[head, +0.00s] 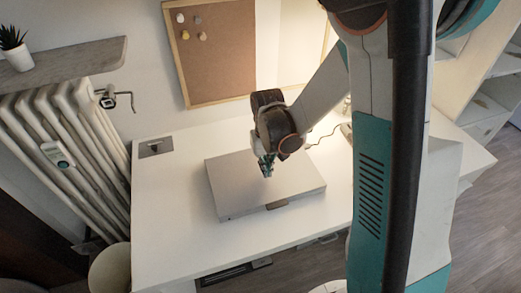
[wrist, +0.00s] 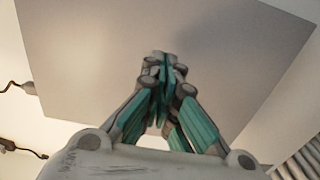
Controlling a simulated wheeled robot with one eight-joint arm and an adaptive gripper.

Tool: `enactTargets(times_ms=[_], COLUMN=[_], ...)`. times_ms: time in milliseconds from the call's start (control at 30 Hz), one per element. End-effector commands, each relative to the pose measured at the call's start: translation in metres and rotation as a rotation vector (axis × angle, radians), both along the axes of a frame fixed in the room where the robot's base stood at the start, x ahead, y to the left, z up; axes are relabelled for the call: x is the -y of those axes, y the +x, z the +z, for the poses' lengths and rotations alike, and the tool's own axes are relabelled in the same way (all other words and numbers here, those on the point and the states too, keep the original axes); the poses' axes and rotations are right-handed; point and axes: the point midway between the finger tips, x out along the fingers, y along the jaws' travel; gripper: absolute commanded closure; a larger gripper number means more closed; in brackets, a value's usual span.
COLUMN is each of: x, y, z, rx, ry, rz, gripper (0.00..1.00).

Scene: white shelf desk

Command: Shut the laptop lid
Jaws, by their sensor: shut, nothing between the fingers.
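The laptop (head: 262,190) lies on the white desk in the head view as a flat grey slab, with its lid down over the base. A small brownish patch (head: 277,205) shows on its front edge. In the wrist view the grey lid (wrist: 100,50) fills most of the picture. My gripper (head: 267,168) is over the middle of the lid, with its fingers pointing down. In the wrist view my gripper (wrist: 165,65) has its teal fingers together and empty. I cannot tell whether the fingertips touch the lid.
The white desk (head: 170,215) is clear to the left of the laptop and in front of it. A cork board (head: 215,50) is on the wall behind. A radiator (head: 60,140) stands left of the desk.

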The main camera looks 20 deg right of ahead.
Motion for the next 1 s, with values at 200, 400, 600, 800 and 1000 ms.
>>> enactTargets(times_ms=[200,400,600,800,1000], x=[0.0,0.0,0.0,0.0,0.0], y=[0.0,0.0,0.0,0.0,0.0], z=[0.018,0.033,0.044,0.043,0.047], rx=[0.0,0.0,0.0,0.0,0.0], ry=[0.0,0.0,0.0,0.0,0.0], rz=[0.0,0.0,0.0,0.0,0.0], gripper=[1.0,1.0,1.0,1.0,1.0])
